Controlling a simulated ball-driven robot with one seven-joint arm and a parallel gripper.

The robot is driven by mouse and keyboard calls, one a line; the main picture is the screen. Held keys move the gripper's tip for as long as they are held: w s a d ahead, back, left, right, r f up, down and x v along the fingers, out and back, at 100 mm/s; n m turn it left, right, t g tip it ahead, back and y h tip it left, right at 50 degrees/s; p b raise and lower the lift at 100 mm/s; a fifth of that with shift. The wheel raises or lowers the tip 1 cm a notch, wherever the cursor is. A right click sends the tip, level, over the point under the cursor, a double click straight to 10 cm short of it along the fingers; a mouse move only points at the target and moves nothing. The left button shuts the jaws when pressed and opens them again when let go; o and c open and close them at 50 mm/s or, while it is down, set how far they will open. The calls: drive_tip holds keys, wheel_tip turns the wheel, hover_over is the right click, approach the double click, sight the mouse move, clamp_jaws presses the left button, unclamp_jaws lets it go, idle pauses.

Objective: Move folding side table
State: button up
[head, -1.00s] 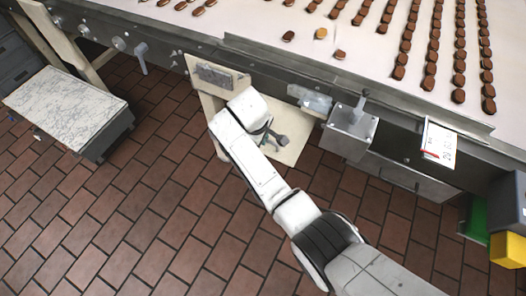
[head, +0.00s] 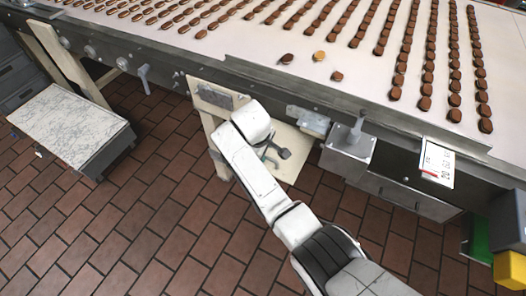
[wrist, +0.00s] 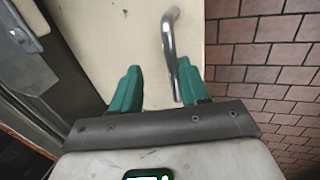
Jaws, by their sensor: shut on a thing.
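The folding side table appears to be the cream panel (head: 294,168) with pale legs under the conveyor's front edge. It also fills the upper middle of the wrist view (wrist: 120,30). A bent metal handle (wrist: 170,45) runs along its right side and ends down by the right green finger. My gripper (head: 268,152) is at this handle, partly hidden by my white wrist. In the wrist view my gripper (wrist: 158,88) has its two green fingers apart, with the handle's end against the right one. It is shut on the handle, though the contact is only partly visible.
The conveyor (head: 262,48) with rows of brown sandwiches spans the back. A metal box (head: 345,160) sits right of the panel. A low table with a marbled top (head: 65,122) stands at left. Yellow and green bins (head: 508,270) are at right. The brick floor in front is open.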

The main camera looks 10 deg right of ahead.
drive_tip(key=shift+s+f, duration=0.1)
idle(0.5)
drive_tip(key=v, duration=1)
drive_tip(key=shift+r, duration=0.4)
drive_tip(key=shift+a, duration=0.1)
drive_tip(key=s+d+f+m+g+y, duration=0.1)
drive_tip(key=s+d+f+m, duration=0.2)
drive_tip(key=s+d+f, duration=0.35)
drive_tip(key=s+d+f+m, duration=0.2)
drive_tip(key=s+d+f, duration=0.2)
drive_tip(key=s+d, duration=0.45)
drive_tip(key=s+d+m, duration=0.3)
drive_tip(key=s, duration=0.8)
drive_tip(key=s+d+m+g, duration=0.1)
drive_tip(key=s+d+m, duration=0.2)
drive_tip(key=s, duration=0.9)
drive_tip(key=shift+s+d+r+m+y, duration=0.15)
drive_tip(key=shift+d+r+m+y, duration=0.2)
drive_tip(key=shift+d+y, duration=0.1)
